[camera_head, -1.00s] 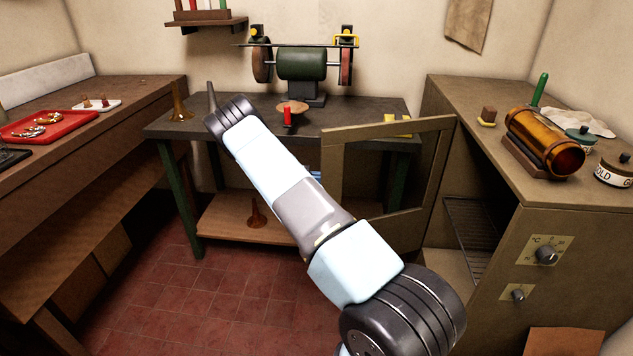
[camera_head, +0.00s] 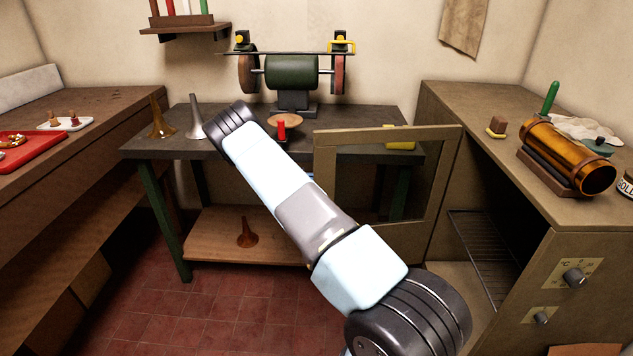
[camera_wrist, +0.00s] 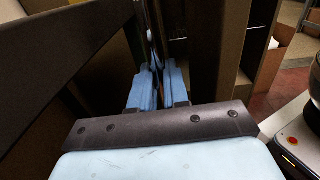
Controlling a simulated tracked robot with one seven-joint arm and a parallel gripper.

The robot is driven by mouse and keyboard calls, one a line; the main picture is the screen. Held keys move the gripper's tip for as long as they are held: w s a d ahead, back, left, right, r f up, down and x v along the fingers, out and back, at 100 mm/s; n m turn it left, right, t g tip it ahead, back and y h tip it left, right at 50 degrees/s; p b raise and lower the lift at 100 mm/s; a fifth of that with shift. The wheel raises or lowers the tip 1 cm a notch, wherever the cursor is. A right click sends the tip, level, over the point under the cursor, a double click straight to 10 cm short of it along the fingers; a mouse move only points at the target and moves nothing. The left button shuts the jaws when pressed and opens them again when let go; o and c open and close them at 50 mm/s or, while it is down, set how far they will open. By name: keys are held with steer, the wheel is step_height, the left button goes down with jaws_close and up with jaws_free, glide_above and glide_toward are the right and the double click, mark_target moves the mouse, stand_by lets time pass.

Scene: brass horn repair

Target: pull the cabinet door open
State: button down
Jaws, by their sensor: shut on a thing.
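The cabinet (camera_head: 555,290) stands at the right in the head view, with dials on its front. Its framed door (camera_head: 360,139) stands well open, out to the left from the cabinet mouth, and a wire rack shows inside. My arm crosses in front of the door and hides my gripper in the head view. In the wrist view my gripper (camera_wrist: 154,72) has its pale blue fingers close together around a thin dark piece, which looks like the door's handle. Its grip point is mostly hidden. Dark frame pieces stand close on both sides of the fingers.
A dark workbench (camera_head: 250,145) with a grinder (camera_head: 292,72) stands behind the door. A wooden bench with a red tray (camera_head: 38,150) is at the left. An amber cylinder (camera_head: 565,155) lies on the cabinet top. Red tiled floor (camera_head: 225,310) is clear at lower left.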

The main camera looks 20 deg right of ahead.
steer(key=shift+x, duration=0.9)
steer(key=c, duration=1.3)
jaws_free()
steer(key=shift+s+f, duration=0.1)
steer(key=shift+s, duration=0.1)
steer(key=shift+c, duration=0.2)
steer(key=shift+o, duration=0.5)
steer(key=shift+a, duration=0.25)
steer(key=shift+w+a, duration=0.15)
steer(key=shift+w+a, duration=0.1)
steer(key=shift+w+a, duration=0.15)
steer(key=shift+a, duration=0.15)
steer(key=v, duration=1.3)
steer(key=shift+f, duration=0.1)
